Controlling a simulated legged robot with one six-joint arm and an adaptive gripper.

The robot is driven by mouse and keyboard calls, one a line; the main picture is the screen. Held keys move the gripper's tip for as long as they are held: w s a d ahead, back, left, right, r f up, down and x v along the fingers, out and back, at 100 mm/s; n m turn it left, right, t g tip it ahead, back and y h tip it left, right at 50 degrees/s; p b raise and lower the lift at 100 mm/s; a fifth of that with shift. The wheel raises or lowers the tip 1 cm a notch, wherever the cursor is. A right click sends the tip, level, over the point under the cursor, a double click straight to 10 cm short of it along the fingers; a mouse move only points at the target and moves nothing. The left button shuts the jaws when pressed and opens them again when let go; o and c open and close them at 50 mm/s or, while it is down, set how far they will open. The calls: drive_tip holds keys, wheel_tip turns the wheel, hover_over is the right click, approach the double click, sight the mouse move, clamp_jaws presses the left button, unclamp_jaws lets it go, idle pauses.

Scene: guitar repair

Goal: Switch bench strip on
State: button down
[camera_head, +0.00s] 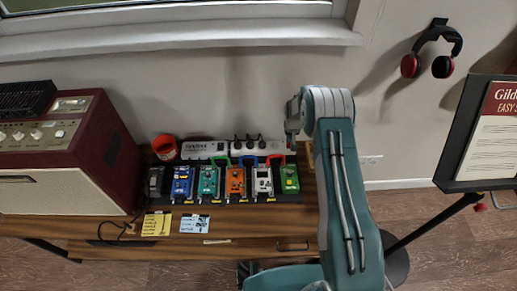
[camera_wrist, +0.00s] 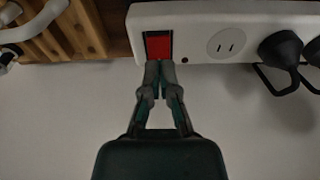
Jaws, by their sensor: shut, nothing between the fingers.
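The bench strip (camera_head: 275,146) is a long white power bar along the back of the wooden bench, against the wall. In the wrist view the strip (camera_wrist: 200,12) fills the top, with its red rocker switch (camera_wrist: 158,45) in a dark frame at one end. My gripper (camera_wrist: 160,66) is shut and empty, its fingertips at the lower edge of the switch. I cannot tell whether they touch it, or which way the rocker is tipped. In the head view my gripper (camera_head: 292,138) is at the strip's right end, and the switch is hidden there.
Dark plugs (camera_wrist: 281,49) sit in the strip beyond an empty socket (camera_wrist: 226,43). A row of colourful pedals (camera_head: 235,182) stands in front of the strip. A red cup (camera_head: 165,148) and a maroon amplifier (camera_head: 75,145) are to the left. A music stand (camera_head: 450,150) is at the right.

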drive_tip(key=shift+f, duration=0.25)
drive_tip(key=shift+r, duration=3.5)
drive_tip(key=shift+r, duration=0.15)
drive_tip(key=s+r+t, duration=0.1)
drive_tip(key=s+r, duration=0.4)
drive_tip(key=r, duration=0.5)
drive_tip(key=s+r, duration=0.4)
drive_tip(key=r, duration=0.6)
drive_tip(key=s+r+t, duration=0.1)
drive_tip(key=s+r, duration=0.4)
drive_tip(key=r, duration=0.5)
drive_tip(key=s+r+t, duration=0.1)
drive_tip(key=s+r, duration=0.2)
drive_tip(key=s, duration=1)
drive_tip(key=s+r, duration=0.4)
drive_tip(key=s, duration=1)
drive_tip(key=shift+t, duration=0.4)
